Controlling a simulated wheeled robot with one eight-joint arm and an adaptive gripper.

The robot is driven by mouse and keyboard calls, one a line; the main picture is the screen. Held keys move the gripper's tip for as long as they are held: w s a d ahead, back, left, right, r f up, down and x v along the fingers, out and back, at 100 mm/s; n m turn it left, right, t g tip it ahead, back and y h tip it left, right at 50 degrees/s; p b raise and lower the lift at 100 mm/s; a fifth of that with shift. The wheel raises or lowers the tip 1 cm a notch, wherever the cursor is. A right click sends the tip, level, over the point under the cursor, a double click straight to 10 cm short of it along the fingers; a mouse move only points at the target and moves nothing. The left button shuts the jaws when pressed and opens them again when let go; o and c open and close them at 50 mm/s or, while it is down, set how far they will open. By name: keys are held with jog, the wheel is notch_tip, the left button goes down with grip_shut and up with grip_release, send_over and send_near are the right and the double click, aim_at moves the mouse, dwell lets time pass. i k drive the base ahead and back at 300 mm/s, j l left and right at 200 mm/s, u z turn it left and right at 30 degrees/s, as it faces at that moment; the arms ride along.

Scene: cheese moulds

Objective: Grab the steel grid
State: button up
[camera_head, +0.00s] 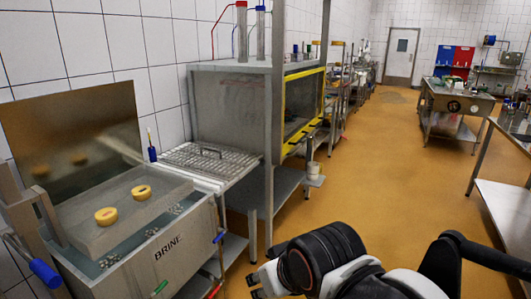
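The steel grid (186,157) is a flat barred rack with a raised handle on top. It lies flat on a steel surface at the left, between the brine tank and a tall steel cabinet. My gripper (258,282) is low in the picture, at the bottom centre, in front of my dark, rounded arm link. It is well to the right of and apart from the grid. Its fingers are small and partly hidden, so I cannot tell whether they are open or shut.
The brine tank (176,247) stands at the left with its lid raised; two yellow cheeses (106,216) sit on it. The steel cabinet (232,110) with a yellow-framed opening rises beside the grid. Benches stand at the right. The orange floor (390,160) between is clear.

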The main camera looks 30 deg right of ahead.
aim_at(223, 177)
jog(key=z, duration=0.2)
jog(key=i+z, duration=0.35)
jog(key=i, duration=1.45)
